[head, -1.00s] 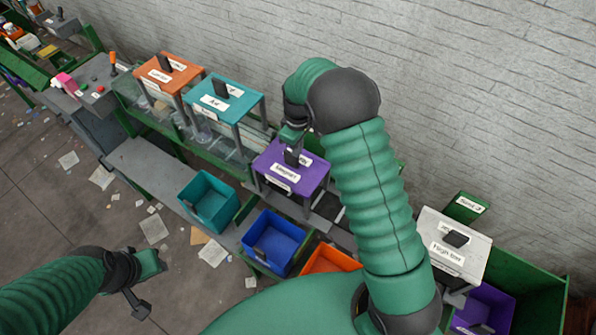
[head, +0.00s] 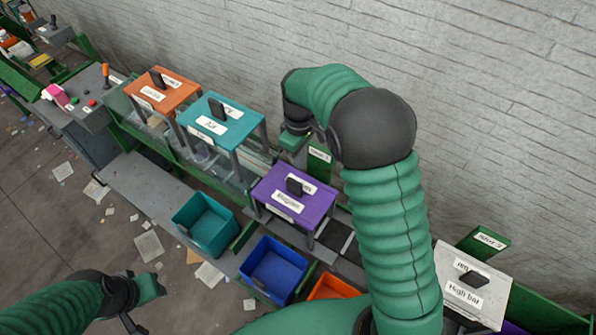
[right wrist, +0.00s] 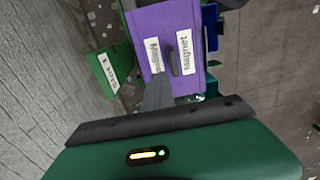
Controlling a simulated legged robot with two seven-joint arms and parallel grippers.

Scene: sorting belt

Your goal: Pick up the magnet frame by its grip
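The magnet frame (head: 268,183) is a purple-topped stand with grey legs and white labels, standing upright over the belt. Its grip (head: 294,186) is a black block on top, touched by nothing. The frame (right wrist: 150,22) and grip (right wrist: 173,62) also show in the right wrist view. My right gripper (head: 293,141) is above and behind the frame, apart from the grip. In the right wrist view a grey finger shape (right wrist: 158,92) overlaps the purple top's near edge; its opening is unclear.
A teal frame (head: 240,122) and an orange frame (head: 180,92) stand to the left. A white High bar frame (head: 448,262) is at the right. Teal (head: 205,232), blue (head: 273,272) and orange (head: 330,291) bins stand in front. A brick wall is behind.

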